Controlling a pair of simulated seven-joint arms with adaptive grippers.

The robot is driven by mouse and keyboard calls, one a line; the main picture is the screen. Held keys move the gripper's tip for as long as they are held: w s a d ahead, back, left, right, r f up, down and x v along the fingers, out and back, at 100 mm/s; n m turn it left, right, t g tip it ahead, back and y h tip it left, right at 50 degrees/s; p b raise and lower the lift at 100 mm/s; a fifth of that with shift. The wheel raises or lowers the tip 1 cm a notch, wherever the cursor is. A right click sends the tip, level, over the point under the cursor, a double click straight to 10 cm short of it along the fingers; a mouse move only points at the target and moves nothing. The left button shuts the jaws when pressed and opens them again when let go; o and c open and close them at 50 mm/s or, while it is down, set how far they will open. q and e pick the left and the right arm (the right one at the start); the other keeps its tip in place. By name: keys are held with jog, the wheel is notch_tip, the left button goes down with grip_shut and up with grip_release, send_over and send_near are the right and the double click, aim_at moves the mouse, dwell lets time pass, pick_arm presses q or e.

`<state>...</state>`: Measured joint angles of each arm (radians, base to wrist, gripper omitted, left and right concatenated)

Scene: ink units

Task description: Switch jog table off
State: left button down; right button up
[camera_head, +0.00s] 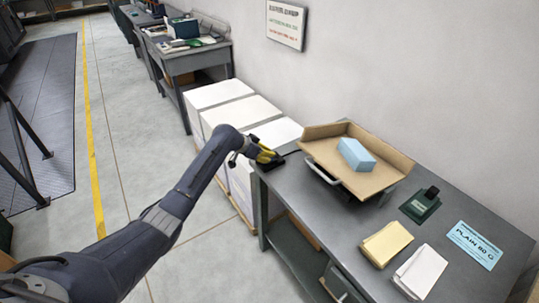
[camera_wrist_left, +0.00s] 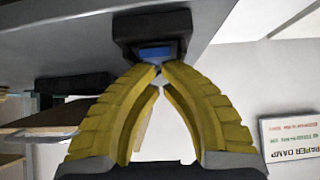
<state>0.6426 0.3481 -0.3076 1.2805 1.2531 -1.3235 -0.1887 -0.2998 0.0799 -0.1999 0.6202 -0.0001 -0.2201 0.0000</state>
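The jog table (camera_head: 391,179), a tilted tan tray with raised sides, stands on the grey bench with a light-blue block (camera_head: 356,154) on it. A small black switch box (camera_head: 275,164) sits at the bench's left end, beside my left gripper (camera_head: 270,157). In the left wrist view, the black box (camera_wrist_left: 129,27) has a blue switch face (camera_wrist_left: 154,53). My left gripper (camera_wrist_left: 159,68) has its yellow fingertips together, with nothing visible between them, right at the blue face. I cannot tell whether they touch it, or which way the switch is set. My right gripper is not in view.
A yellow pad (camera_head: 386,244), a white pad (camera_head: 420,271), a dark green stamp-like object (camera_head: 420,206) and a light-blue card (camera_head: 475,245) lie on the bench's right part. White-topped stacks (camera_head: 240,115) stand left of the bench. A sign (camera_head: 286,24) hangs on the wall.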

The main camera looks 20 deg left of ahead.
pick_arm(q)
jog(key=shift+s+r, duration=0.1)
dwell(0.3)
jog(key=shift+r, duration=0.6)
jog(key=r, duration=0.2)
jog(key=shift+w+d+r, duration=0.1)
jog(key=shift+w+r, duration=0.15)
jog(key=shift+r, duration=0.15)
jog(key=r+v, duration=0.1)
jog(key=v, duration=0.8)
jog(key=shift+d+r, duration=0.15)
jog(key=shift+r, duration=0.1)
jog(key=shift+r, duration=0.1)
